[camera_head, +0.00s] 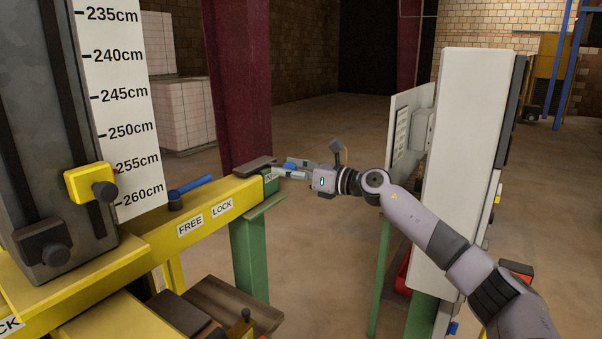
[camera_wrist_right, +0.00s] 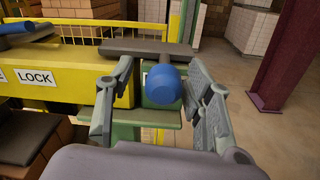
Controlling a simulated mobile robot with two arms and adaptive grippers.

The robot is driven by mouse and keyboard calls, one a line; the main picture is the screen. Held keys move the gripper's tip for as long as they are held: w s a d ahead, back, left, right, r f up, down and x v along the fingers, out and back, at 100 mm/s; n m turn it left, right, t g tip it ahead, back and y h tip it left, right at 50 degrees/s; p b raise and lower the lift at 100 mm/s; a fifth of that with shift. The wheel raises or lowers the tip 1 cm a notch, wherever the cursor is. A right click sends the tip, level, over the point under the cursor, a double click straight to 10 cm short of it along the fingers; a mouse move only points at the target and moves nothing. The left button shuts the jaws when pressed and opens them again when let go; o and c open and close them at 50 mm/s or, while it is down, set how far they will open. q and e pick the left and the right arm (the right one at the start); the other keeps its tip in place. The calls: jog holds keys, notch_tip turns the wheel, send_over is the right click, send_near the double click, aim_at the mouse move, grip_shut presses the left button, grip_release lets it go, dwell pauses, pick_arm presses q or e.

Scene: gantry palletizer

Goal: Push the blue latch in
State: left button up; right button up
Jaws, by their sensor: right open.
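The blue latch, a round blue knob (camera_wrist_right: 163,84), sits at the end of the yellow beam (camera_head: 155,238). In the right wrist view it lies between the two spread fingers of my right gripper (camera_wrist_right: 159,72), with space showing on both sides. In the head view my right gripper (camera_head: 287,171) is at the beam's green end, and a small part of the blue knob (camera_head: 291,165) shows beside its fingers. My right gripper is open and empty. Whether any part touches the knob cannot be told. My left gripper is not in view.
A blue lever (camera_head: 191,187) stands on the beam near the FREE (camera_head: 190,226) and LOCK (camera_head: 222,208) labels. A dark plate (camera_wrist_right: 148,47) lies above the knob. A green post (camera_head: 249,258) stands below. A white cabinet (camera_head: 458,170) stands at right, near my arm.

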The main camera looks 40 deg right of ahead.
jog(key=v, duration=1.1)
jog(key=shift+s, duration=0.3)
jog(key=shift+d, duration=0.15)
